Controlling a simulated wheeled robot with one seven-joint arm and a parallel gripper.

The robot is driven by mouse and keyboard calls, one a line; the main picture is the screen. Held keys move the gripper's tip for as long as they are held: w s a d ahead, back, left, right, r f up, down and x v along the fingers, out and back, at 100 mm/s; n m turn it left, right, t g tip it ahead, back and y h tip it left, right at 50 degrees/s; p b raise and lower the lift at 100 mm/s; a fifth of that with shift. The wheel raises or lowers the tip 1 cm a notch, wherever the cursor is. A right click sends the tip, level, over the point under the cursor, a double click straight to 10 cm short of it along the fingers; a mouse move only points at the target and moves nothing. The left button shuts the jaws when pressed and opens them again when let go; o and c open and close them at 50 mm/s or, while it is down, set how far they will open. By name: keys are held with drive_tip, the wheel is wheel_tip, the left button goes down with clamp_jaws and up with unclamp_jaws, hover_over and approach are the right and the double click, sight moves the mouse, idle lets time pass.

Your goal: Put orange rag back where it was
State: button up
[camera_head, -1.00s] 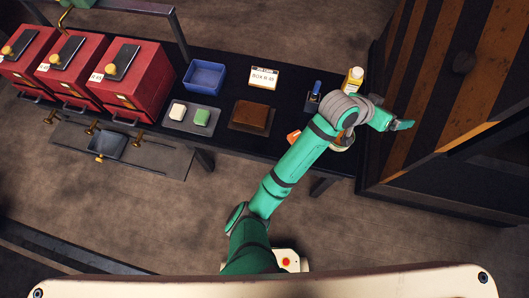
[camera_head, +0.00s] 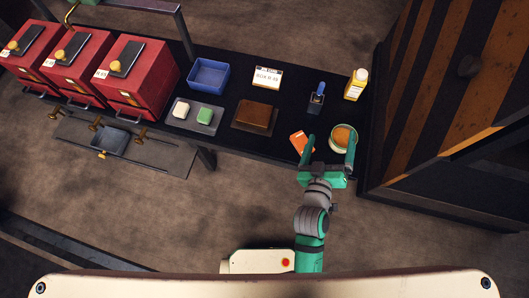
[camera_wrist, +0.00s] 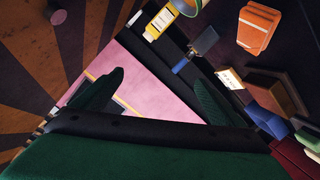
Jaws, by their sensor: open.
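The orange rag (camera_head: 301,143) looks like a small folded piece lying near the front edge of the black bench, right of the brown block. It also shows in the wrist view (camera_wrist: 259,28) at the upper right. My gripper (camera_head: 329,148) is open with nothing between its fingers. It is at the bench's front edge, its left finger close beside the rag and its right finger overlapping the round tin in the picture. Whether either finger touches cannot be told. In the wrist view my open fingers (camera_wrist: 157,95) frame a pinkish surface.
The round tin (camera_head: 342,134) has orange-brown contents. Left are the brown block (camera_head: 255,117), a card (camera_head: 267,77), a blue bin (camera_head: 207,75) and red boxes (camera_head: 138,75). A striped cabinet (camera_head: 450,110) stands right.

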drive_tip(key=s+a+m+y, duration=0.3)
drive_tip(key=s+a+y, duration=0.2)
drive_tip(key=s+a, duration=1.5)
drive_tip(key=shift+s+r+t, duration=0.15)
drive_tip(key=shift+s+t, duration=0.15)
drive_tip(key=shift+s, duration=0.1)
